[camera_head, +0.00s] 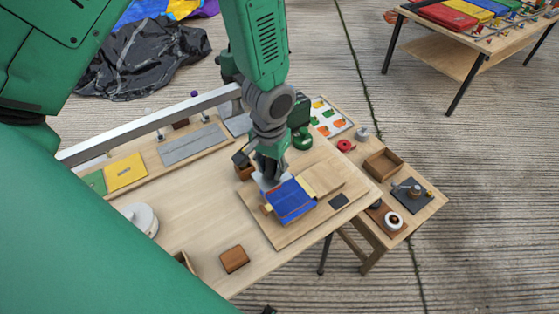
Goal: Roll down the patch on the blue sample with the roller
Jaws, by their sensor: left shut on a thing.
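The blue sample (292,201) lies on a light wooden board (268,229) on the right part of the table. A paler blue band runs across it, and I cannot clearly tell the patch from the sample. My left gripper (268,183) reaches down from above to the sample's upper left edge. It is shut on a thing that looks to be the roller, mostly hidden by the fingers. A small wooden end (266,209) shows at the sample's left edge. I cannot tell whether the roller touches the sample. My right gripper is not in view.
A tan block (322,178) and a dark square (339,201) lie by the sample. A brown block (234,259) and a white round container (141,218) stand on the table. A side table at right holds an open wooden box (384,163). The table's middle left is clear.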

